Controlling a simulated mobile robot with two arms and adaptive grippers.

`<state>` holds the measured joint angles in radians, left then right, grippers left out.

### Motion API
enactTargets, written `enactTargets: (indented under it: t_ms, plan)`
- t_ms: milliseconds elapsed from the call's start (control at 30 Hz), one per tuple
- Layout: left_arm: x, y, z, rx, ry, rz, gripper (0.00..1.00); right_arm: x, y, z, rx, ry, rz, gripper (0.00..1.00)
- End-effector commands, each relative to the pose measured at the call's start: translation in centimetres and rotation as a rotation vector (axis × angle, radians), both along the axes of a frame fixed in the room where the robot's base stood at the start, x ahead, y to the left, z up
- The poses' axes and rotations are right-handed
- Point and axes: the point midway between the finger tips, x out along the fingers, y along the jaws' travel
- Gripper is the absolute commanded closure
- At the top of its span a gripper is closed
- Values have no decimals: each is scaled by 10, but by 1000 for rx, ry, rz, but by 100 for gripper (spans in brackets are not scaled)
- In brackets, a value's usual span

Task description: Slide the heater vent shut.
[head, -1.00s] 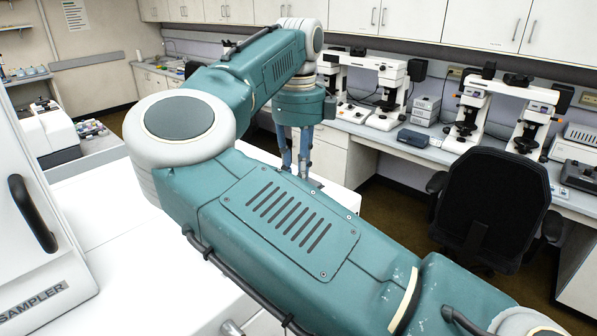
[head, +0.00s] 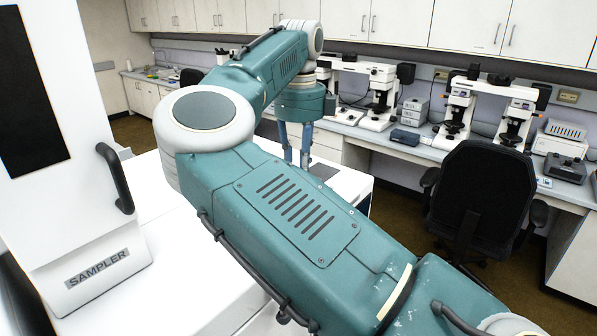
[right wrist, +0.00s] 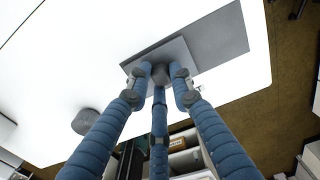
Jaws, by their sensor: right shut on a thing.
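In the right wrist view, a grey square plate (right wrist: 183,58) lies on the white machine top, with a small grey knob (right wrist: 160,74) on it. A darker grey rectangle (right wrist: 222,38) adjoins the plate on its right; I cannot tell whether it is an opening or a panel. My right gripper (right wrist: 158,80) has its three blue fingers closed around the knob. In the head view the right gripper (head: 296,160) points down at the white top beside a dark grey patch (head: 322,171). The arm hides part of the top. My left gripper is not in view.
A white cabinet marked SAMPLER (head: 98,268) with a black handle (head: 115,178) stands at the left. A black chair (head: 475,195) stands at the right before a bench with microscopes (head: 490,112). A grey rounded piece (right wrist: 87,121) sits on the white top.

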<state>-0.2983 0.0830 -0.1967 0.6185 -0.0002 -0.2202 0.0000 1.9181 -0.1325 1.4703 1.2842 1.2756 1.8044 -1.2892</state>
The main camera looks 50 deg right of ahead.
Motion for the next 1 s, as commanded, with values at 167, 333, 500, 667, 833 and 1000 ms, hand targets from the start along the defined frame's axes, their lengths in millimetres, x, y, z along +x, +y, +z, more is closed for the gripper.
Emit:
enactTargets:
  t_ms: [167,333,500,667,833,1000]
  plan:
    - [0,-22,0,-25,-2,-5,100,1,0,0,-1,-2,3,67]
    - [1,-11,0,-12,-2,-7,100,0,-1,0,-2,-1,1,62]
    - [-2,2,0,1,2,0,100,0,-1,1,-3,-1,0,62]
    - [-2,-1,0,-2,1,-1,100,0,-2,18,-5,-2,1,62]
    - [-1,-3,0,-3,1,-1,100,1,-2,54,-6,-5,2,62]
    - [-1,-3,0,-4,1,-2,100,1,-1,89,-5,-3,4,62]
